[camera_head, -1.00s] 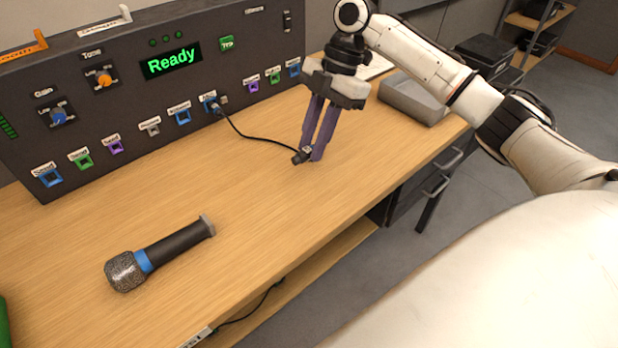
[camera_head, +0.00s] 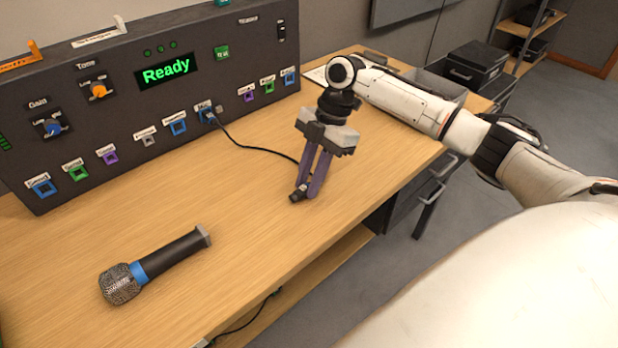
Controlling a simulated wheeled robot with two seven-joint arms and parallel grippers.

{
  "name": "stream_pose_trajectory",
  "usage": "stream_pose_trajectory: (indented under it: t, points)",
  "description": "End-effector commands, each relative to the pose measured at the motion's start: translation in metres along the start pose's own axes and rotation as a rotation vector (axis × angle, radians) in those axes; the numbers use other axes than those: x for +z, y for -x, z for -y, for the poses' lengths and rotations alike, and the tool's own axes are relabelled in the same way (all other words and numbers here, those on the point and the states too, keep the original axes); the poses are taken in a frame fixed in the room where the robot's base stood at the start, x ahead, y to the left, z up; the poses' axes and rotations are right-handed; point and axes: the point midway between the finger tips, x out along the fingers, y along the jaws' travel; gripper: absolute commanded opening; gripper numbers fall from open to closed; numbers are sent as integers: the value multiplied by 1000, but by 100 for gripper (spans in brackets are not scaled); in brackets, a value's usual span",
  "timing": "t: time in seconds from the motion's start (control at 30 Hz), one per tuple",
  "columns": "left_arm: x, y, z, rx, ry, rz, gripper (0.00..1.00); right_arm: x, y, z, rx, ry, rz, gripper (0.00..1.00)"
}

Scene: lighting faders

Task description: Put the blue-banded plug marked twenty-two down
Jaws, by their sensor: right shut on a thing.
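My right gripper (camera_head: 305,192) points down over the bench, right of the middle, with its purple fingers shut on a small dark plug (camera_head: 297,196). The plug is at or just above the wood; I cannot tell whether it touches. Its blue band and number are too small or hidden to make out. My left gripper is out of view.
The dark console (camera_head: 110,110) with a green "Ready" display stands along the back of the bench (camera_head: 230,270). A microphone (camera_head: 155,265) with a blue band lies at front left. A grey tray (camera_head: 432,88) stands behind my right arm. Bare wood surrounds the plug.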

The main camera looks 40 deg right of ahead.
Motion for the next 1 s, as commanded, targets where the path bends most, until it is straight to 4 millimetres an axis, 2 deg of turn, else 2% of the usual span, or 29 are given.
stream_pose_trajectory:
  t: [0.07, 0.1, 0.2, 0.5, 0.63, 0.77, 1.0]
  points:
    - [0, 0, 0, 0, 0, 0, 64, 1, -2, 0, 0, 0, -1, 0]
    - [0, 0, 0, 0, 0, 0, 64, 1, -3, 0, 0, 0, 0, 22]
    - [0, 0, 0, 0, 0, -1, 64, 1, -3, 0, 1, 0, 0, 39]
    - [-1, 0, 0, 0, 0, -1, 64, 1, -2, 0, 1, 0, 0, 39]
    - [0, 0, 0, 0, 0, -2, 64, -1, 8, -1, 3, 0, 1, 39]
    - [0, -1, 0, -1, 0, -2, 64, -1, 30, -1, 5, 1, 1, 39]
    - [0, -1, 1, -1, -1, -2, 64, -2, 84, -1, 6, 0, -1, 39]
